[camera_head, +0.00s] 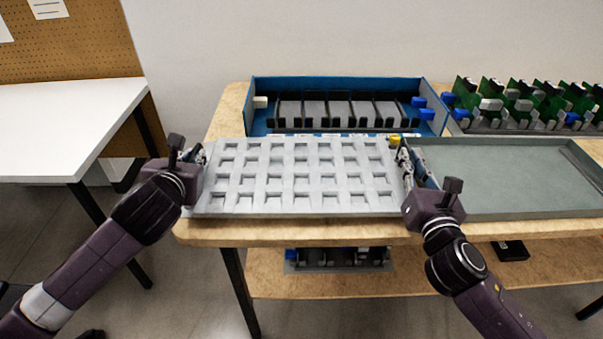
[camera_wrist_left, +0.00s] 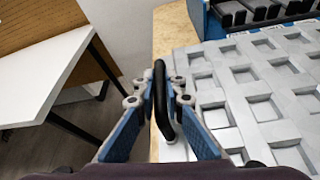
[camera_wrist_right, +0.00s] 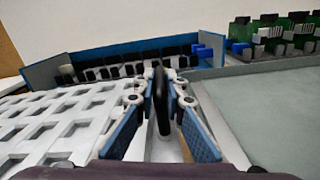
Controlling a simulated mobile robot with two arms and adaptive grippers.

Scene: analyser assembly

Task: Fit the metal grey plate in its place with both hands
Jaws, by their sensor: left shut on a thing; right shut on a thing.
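The metal grey plate (camera_head: 300,172), with a grid of square recesses, is level at the front of the table, before the blue-walled case (camera_head: 350,84). My left gripper (camera_head: 197,153) is shut on the plate's left black handle, which shows clearly in the left wrist view (camera_wrist_left: 160,95). My right gripper (camera_head: 405,158) is shut on the right black handle, seen in the right wrist view (camera_wrist_right: 161,95). The case is open and holds a row of black and grey modules (camera_head: 340,110). I cannot tell whether the plate touches the table.
A shallow grey-green tray (camera_head: 500,180) lies right of the plate, close to my right gripper. Green circuit boards (camera_head: 520,100) stand at the back right. A white table (camera_head: 60,120) is at left. A lower shelf (camera_head: 420,275) holds more modules.

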